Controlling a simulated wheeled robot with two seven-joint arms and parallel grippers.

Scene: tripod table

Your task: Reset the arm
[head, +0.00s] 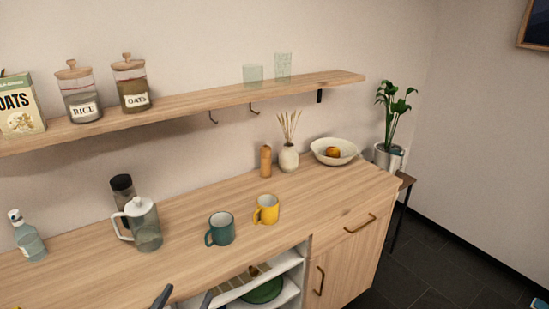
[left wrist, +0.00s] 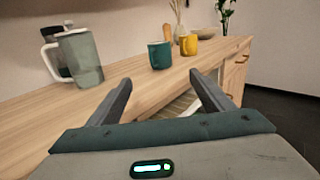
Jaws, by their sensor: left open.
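My left gripper (head: 183,298) shows at the bottom edge of the head view, with only its two fingertips in sight. In the left wrist view the left gripper (left wrist: 160,88) has its two dark fingers spread wide with nothing between them. It is open and empty, in front of the wooden counter (head: 170,270). A teal mug (head: 221,230) and a yellow mug (head: 267,209) stand on the counter beyond it. They also show past the fingers in the left wrist view. My right gripper is in neither view.
An open shelf with a green dish (head: 262,291) lies below the counter top. A wall shelf (head: 200,107) with jars runs above.

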